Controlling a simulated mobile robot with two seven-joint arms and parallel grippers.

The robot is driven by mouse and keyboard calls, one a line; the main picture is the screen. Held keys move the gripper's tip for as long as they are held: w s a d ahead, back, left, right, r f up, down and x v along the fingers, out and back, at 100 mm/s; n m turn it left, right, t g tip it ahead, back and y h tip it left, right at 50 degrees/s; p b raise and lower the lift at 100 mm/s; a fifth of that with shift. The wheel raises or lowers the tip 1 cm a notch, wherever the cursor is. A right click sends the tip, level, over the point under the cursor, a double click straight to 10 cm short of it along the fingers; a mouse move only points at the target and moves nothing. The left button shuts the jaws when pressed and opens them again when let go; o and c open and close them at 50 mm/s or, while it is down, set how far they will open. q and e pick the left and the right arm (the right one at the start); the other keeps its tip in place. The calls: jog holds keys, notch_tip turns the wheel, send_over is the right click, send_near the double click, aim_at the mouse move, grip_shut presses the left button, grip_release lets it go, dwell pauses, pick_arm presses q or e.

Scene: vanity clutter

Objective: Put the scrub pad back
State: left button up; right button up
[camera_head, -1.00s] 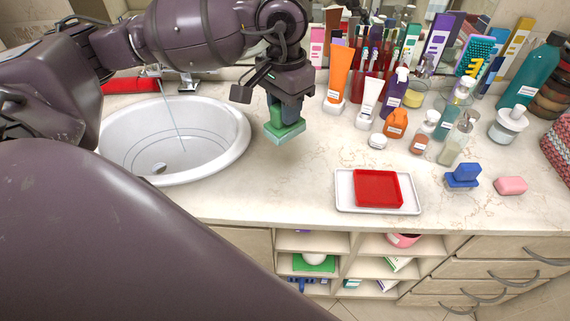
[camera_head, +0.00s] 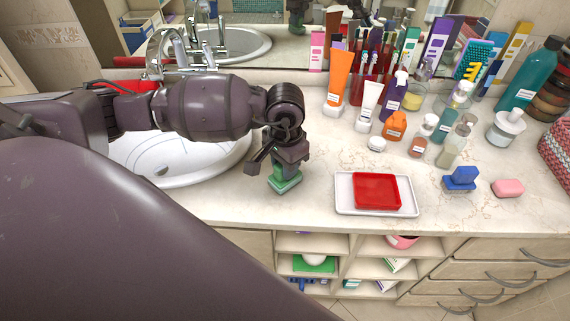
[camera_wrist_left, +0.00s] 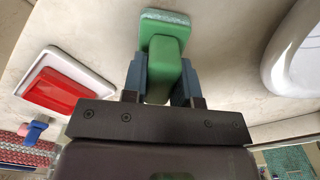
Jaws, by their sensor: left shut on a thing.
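The green scrub pad (camera_head: 286,186) has a block handle and a paler base. My left gripper (camera_head: 283,170) is shut on its handle and points down over the counter, between the sink and the white tray. In the left wrist view the scrub pad (camera_wrist_left: 165,48) sits between the two blue-grey fingers of the left gripper (camera_wrist_left: 163,78). I cannot tell whether its base touches the counter. My right gripper is not in view.
Right of the pad, a white tray (camera_head: 343,190) holds a red dish (camera_head: 376,190). A blue scrubber (camera_head: 461,179) and pink soap (camera_head: 507,188) lie farther right. Bottles and tubes crowd the back. The sink (camera_head: 200,170) is at the left. Bare counter surrounds the pad.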

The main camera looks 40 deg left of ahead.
pick_arm(q)
jog(key=shift+f, duration=0.2)
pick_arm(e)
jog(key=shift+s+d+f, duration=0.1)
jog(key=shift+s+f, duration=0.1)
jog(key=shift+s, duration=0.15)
pick_arm(q)
jog(key=shift+f, duration=0.15)
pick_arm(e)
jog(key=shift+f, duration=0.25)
pick_arm(q)
jog(key=o, duration=1)
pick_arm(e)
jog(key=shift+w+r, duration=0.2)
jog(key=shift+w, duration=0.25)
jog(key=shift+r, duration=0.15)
